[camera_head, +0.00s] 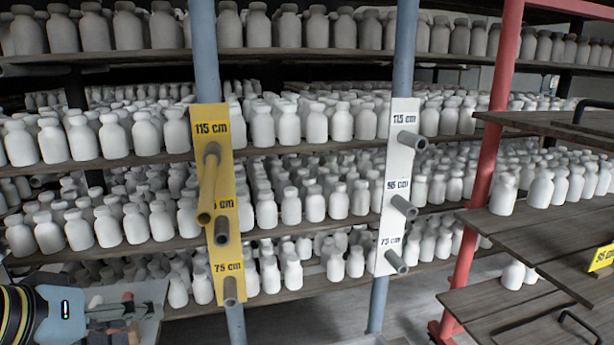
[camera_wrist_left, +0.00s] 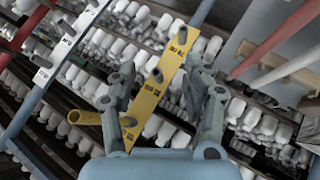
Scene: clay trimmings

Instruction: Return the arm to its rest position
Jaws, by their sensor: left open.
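My left gripper (camera_head: 122,312) is at the lower left of the head view, pointing right, with its wrist partly cut off by the frame edge. In the left wrist view its two fingers (camera_wrist_left: 168,85) stand apart with nothing held between them. Beyond them is a yellow board (camera_wrist_left: 160,80) with pegs, clear of the fingers as far as I can tell. In the head view this yellow board (camera_head: 200,125) is up and right of the gripper, marked 115 cm and 75 cm. A yellow tube (camera_head: 208,185) sits at its upper peg and partly hides the middle label. My right gripper is not visible.
A white board (camera_head: 396,165) with three grey pegs hangs on a blue post (camera_head: 405,55). Shelves of white bottles (camera_head: 340,125) fill the back. A red post (camera_head: 484,170) and dark wooden shelves (camera_head: 530,225) stand at right. A pale surface (camera_head: 145,292) with small pieces lies by the gripper.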

